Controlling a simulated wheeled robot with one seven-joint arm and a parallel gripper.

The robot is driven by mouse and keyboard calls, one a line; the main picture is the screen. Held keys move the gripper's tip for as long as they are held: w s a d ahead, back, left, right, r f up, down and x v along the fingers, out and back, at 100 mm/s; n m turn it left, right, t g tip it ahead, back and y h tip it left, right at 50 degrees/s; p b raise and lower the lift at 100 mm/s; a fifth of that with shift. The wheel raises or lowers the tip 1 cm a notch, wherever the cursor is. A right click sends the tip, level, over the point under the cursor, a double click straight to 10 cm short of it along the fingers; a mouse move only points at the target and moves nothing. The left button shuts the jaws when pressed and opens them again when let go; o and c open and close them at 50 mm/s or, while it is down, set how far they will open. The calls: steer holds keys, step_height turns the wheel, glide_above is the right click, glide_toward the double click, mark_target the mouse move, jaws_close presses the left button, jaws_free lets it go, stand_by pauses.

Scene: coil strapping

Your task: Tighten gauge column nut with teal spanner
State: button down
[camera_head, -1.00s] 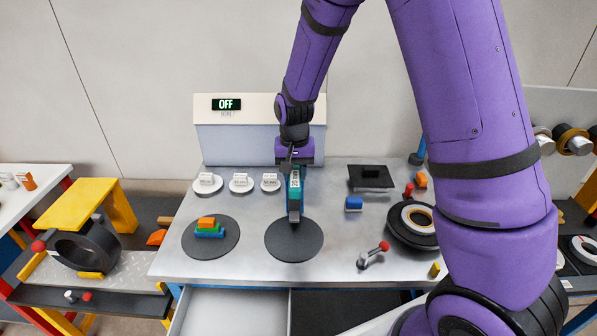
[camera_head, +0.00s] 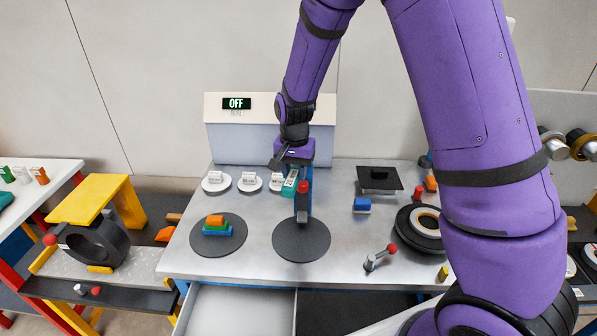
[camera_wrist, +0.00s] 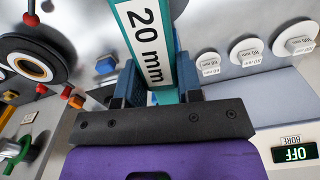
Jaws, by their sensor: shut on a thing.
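My gripper (camera_head: 298,166) hangs over the middle of the grey workbench, in front of the scale housing. In the wrist view my gripper (camera_wrist: 156,72) is shut on the teal spanner (camera_wrist: 165,96), which has a white "20 mm" label. In the head view the teal spanner (camera_head: 290,184) shows as a short tilted piece just below the jaws. I cannot tell whether that piece belongs to the spanner. I cannot make out the gauge column nut.
Small white labelled discs (camera_head: 216,182) stand left of my gripper. Stacked coloured blocks (camera_head: 216,228) lie on a second dark mat. A blue block (camera_head: 361,205), a black plate (camera_head: 380,179) and a red-knobbed lever (camera_head: 380,257) are to the right. Black coils (camera_head: 401,222) are partly behind my arm.

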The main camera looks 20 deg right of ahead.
steer(key=shift+w+a+m, duration=0.3)
steer(key=shift+a+m, duration=0.1)
steer(key=shift+m, duration=0.1)
steer(key=shift+w+a+m, duration=0.8)
steer(key=shift+m, duration=0.4)
steer(key=shift+w+a+m, duration=0.5)
steer(key=shift+w+m, duration=0.2)
steer(key=shift+m, duration=0.2)
steer(key=shift+s, duration=0.1)
steer(key=shift+s+d+n, duration=0.15)
steer(key=shift+n, duration=0.15)
